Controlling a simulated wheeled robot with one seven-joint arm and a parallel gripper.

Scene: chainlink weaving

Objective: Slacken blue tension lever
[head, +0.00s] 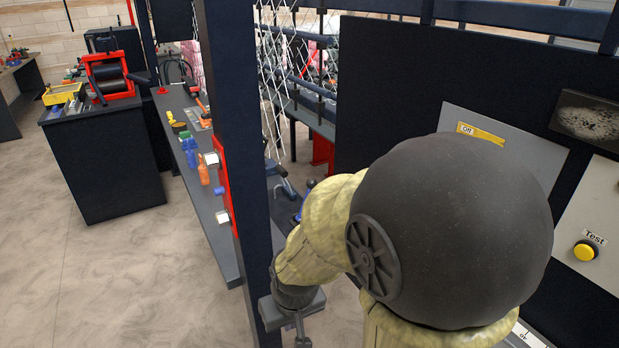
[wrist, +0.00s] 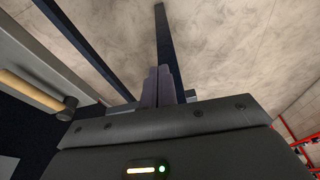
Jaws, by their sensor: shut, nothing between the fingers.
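My gripper (head: 301,338) hangs low beside the dark blue post, near the bottom of the head view, with its arm coming from the right. In the wrist view its two fingers (wrist: 164,86) stand close together, shut, with nothing seen between them. A small blue lever-like part with a dark knob (head: 309,184) shows behind the post, partly hidden by my arm. I cannot tell for sure whether it is the blue tension lever. My gripper is apart from it, lower and nearer.
The dark blue post (head: 237,130) stands close to my arm. A long grey bench (head: 222,258) with bottles and tools runs behind it. A dark panel with a yellow button (head: 584,251) is at the right. Chainlink mesh (head: 272,70) hangs behind. Open floor (head: 120,270) lies left.

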